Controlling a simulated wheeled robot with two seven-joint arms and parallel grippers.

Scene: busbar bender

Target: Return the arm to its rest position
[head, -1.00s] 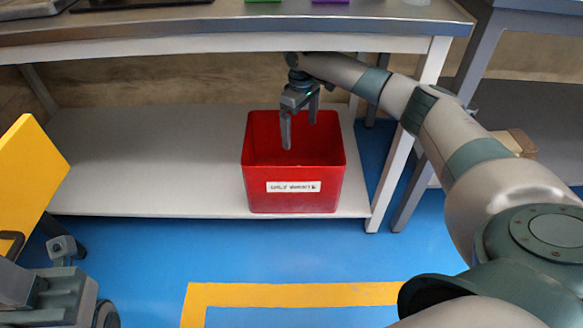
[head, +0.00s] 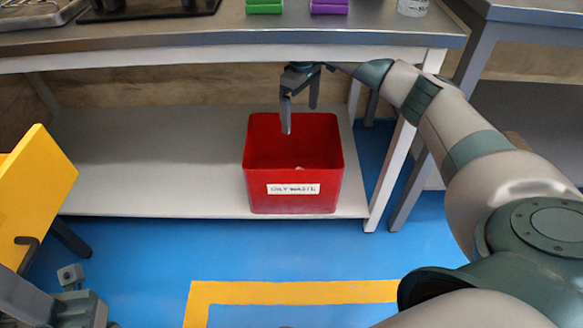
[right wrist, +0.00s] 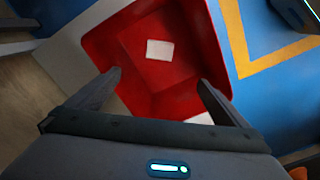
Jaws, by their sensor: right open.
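My right gripper (head: 300,110) is open above the red bin, under the front edge of the table. In the right wrist view my right gripper (right wrist: 160,85) shows its two fingers spread with nothing between them. The red bin (head: 292,205) stands on the lower shelf and has a white label on its front. It also shows in the right wrist view (right wrist: 195,45), with a small white piece (right wrist: 159,50) lying on its floor. My left gripper (head: 72,278) is at the lower left, clear of the bin; its fingers are too unclear to judge.
The metal table top (head: 200,32) hangs over the lower shelf (head: 150,165). Green (head: 264,6) and purple (head: 329,6) blocks sit on it. A white table leg (head: 398,160) stands right of the bin. A yellow panel (head: 35,195) is at the left. The blue floor in front is free.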

